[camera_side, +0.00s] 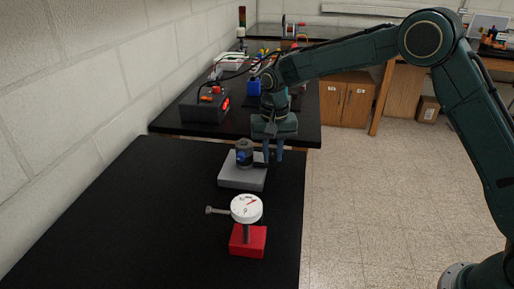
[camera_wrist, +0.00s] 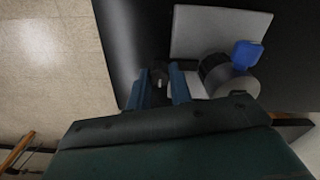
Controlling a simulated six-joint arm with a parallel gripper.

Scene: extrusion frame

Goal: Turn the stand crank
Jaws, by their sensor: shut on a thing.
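A grey stand base (camera_side: 242,181) lies on the black table, with a dark round housing (camera_side: 244,146) and a blue part (camera_side: 241,157) on it. My gripper (camera_side: 272,158) points down at the right side of the housing. In the wrist view, the blue fingers of my gripper (camera_wrist: 159,88) are closed around a small dark knob (camera_wrist: 159,72), which looks like the crank's handle. The grey base (camera_wrist: 218,33), the housing (camera_wrist: 214,72) and the blue part (camera_wrist: 246,54) lie to the right. The link between knob and housing is mostly hidden.
A white round dial (camera_side: 246,208) with a side rod stands on a red block (camera_side: 247,243) in front of the stand. A second bench behind holds a dark box (camera_side: 204,107) and cables. A wall runs along the left. The table's right edge is close to my gripper.

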